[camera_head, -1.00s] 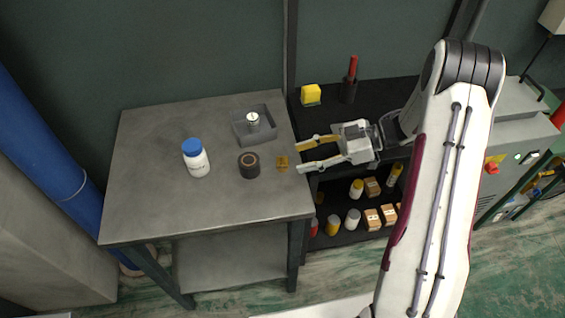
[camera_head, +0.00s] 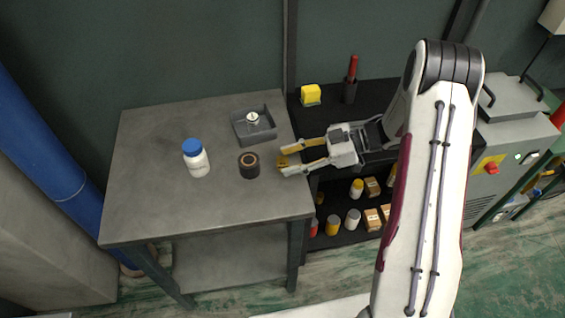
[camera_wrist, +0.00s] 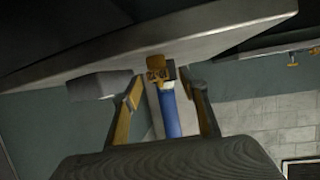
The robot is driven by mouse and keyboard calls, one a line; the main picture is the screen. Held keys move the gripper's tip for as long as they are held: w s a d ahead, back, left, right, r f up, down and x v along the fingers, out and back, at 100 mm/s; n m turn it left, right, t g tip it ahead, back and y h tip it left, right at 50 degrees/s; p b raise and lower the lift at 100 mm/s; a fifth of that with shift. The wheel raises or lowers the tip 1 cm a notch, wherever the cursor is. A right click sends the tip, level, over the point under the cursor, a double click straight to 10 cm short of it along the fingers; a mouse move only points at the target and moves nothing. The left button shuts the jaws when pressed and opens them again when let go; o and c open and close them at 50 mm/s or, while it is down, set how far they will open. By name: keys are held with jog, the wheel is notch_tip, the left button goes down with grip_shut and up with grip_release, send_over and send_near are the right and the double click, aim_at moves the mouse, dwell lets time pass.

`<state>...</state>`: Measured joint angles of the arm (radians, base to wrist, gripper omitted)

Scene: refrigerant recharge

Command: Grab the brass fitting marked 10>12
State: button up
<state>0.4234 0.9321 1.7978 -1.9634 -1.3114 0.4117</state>
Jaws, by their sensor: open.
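The small brass fitting (camera_head: 282,161) sits on the grey table near its right edge. Any marking on it is too small to read. My gripper (camera_head: 285,161) reaches in from the right, open, with one fingertip on either side of the fitting. The wrist view shows the brass fitting (camera_wrist: 157,68) in the gap between the spread fingers of my gripper (camera_wrist: 163,85), near their tips. I cannot tell whether either finger touches it.
On the table (camera_head: 150,130) stand a white bottle with a blue cap (camera_head: 197,160), a dark roll (camera_head: 249,166) and a grey tray (camera_head: 254,125) holding a small round part. A black shelf (camera_head: 330,115) with a yellow block (camera_head: 311,95) stands right of the table.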

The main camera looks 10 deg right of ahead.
aim_at(286, 160)
jog(key=shift+x, duration=1.8)
jog(key=shift+w, duration=0.1)
grip_shut()
